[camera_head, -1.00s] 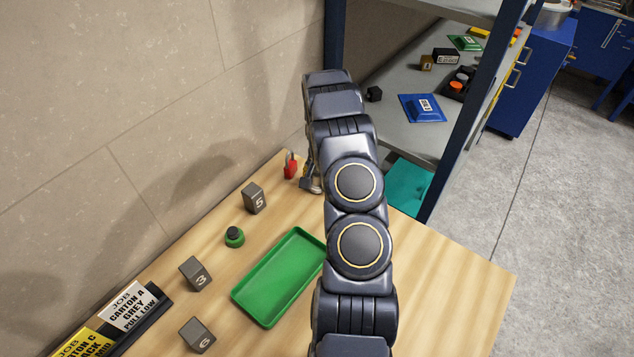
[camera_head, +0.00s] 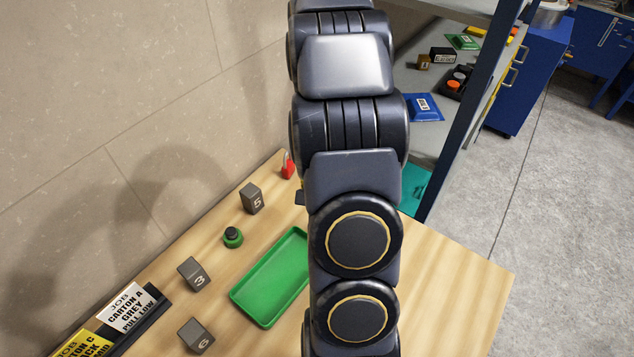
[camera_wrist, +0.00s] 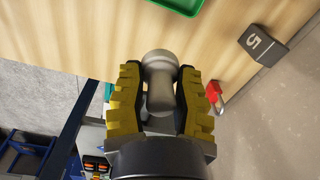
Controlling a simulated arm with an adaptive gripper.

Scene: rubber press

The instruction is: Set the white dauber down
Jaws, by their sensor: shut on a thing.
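The white dauber (camera_wrist: 159,80) looks pale grey in the wrist view, with a rounded knob toward the top of the picture and a narrower body below. My gripper (camera_wrist: 158,92) is shut on it, with a yellow-and-black finger on each side. The wooden table (camera_wrist: 90,35) shows behind it; I cannot tell whether the dauber touches the table. In the head view my arm hides the dauber and nearly all of the gripper.
A green tray (camera_head: 268,285) lies on the table left of my arm. Number blocks 5 (camera_head: 251,198), 3 (camera_head: 194,274) and 6 (camera_head: 196,336), a green dauber (camera_head: 233,238) and a red object (camera_head: 287,167) stand near the wall. Shelves (camera_head: 430,140) stand at the back right.

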